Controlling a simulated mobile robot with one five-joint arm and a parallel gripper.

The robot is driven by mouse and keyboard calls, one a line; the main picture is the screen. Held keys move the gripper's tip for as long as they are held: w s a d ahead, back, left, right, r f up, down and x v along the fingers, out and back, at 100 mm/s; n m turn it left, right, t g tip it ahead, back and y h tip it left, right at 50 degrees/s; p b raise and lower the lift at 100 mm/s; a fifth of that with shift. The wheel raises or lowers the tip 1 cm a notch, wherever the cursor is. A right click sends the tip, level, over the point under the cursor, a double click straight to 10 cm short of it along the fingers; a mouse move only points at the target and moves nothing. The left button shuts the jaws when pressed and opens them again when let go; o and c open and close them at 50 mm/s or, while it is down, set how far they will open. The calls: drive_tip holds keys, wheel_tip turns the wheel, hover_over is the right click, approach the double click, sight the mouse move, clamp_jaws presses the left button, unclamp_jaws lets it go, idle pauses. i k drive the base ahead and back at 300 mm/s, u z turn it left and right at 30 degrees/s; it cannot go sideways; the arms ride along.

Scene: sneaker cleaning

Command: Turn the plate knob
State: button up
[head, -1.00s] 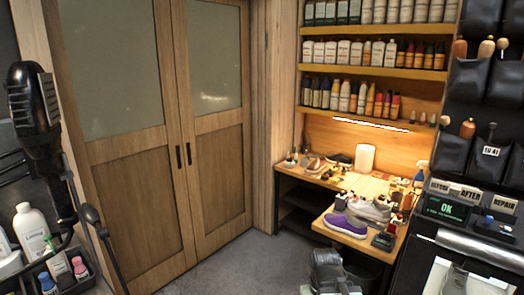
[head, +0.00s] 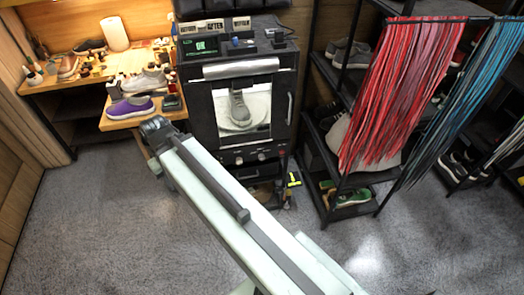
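A black box-like cabinet (head: 200,100) stands ahead, with a window in its front. Behind the window a grey shoe (head: 239,108) stands on a pale round plate (head: 258,112). A row of small dark knobs (head: 262,156) sits on the panel just below the window. I cannot tell which of them is the plate knob. My pale arm reaches from the lower right up to the cabinet's lower left, and its dark end joint is left of the cabinet. I cannot make out my gripper or its fingers.
A wooden bench (head: 75,82) with shoes stands at the left, a purple shoe (head: 130,107) on its lower shelf. A dark shoe rack (head: 330,190) and hanging red laces (head: 400,90) are at the right. Grey carpet (head: 95,215) is clear at the left.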

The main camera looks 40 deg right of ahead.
sight(238, 159)
drive_tip(key=z, duration=0.9)
drive_tip(key=k, duration=0.45)
drive_tip(key=z, duration=0.1)
drive_tip(key=i, duration=0.5)
